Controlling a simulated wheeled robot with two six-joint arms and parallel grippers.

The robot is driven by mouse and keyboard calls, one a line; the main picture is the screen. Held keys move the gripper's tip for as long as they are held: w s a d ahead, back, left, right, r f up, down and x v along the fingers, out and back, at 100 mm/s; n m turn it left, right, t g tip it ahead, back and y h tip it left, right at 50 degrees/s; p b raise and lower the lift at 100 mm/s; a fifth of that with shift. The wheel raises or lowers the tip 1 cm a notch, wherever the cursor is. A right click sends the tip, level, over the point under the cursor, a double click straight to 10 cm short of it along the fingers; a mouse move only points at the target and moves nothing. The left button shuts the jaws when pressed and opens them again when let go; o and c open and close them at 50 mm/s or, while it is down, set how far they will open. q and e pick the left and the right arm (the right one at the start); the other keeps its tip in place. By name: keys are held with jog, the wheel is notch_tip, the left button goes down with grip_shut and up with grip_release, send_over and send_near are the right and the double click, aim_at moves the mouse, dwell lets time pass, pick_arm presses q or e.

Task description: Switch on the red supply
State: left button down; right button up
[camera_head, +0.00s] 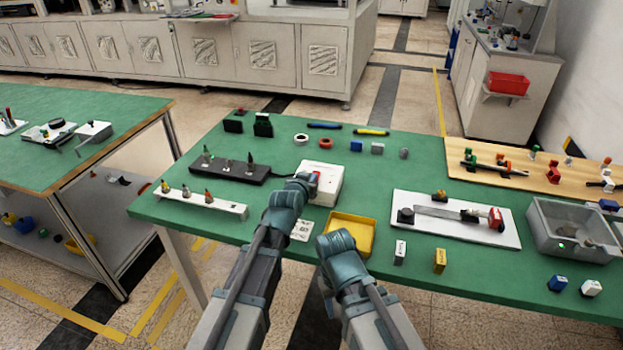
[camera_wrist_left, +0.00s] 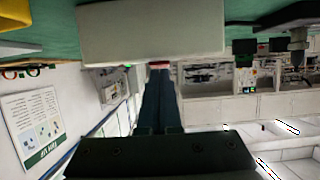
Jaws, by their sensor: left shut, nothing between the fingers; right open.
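The supply is a white box (camera_head: 326,188) on the green table, with a small red part on its face. My left gripper (camera_head: 306,180) is shut and empty at the box's near left side. In the left wrist view the white box (camera_wrist_left: 150,32) fills the top. The left fingertips (camera_wrist_left: 160,72) are close together right by the red part (camera_wrist_left: 158,65); whether they touch it I cannot tell. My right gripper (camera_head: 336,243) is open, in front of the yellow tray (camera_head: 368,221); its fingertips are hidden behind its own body.
A black strip (camera_head: 225,171) with upright plugs and a white rack (camera_head: 200,202) lie left of the box. A white board (camera_head: 475,229) with a clamped bar and a grey bin (camera_head: 548,242) stand at the right. Small coloured blocks and tape rolls lie behind the box.

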pick_arm(q)
jog(key=shift+r+p, duration=0.55)
jog(key=shift+r, duration=0.1)
jog(key=shift+r+p, duration=0.75)
jog(key=shift+r, duration=0.05)
jog(key=r+p, duration=0.3)
jog(key=shift+s+r, duration=0.1)
jog(key=shift+s, duration=0.15)
jog(key=s+a, duration=0.2)
jog(key=s, duration=0.7)
jog(key=shift+s+a+r+p, duration=0.2)
jog(key=shift+s+a+p, duration=0.1)
jog(key=shift+a, duration=0.05)
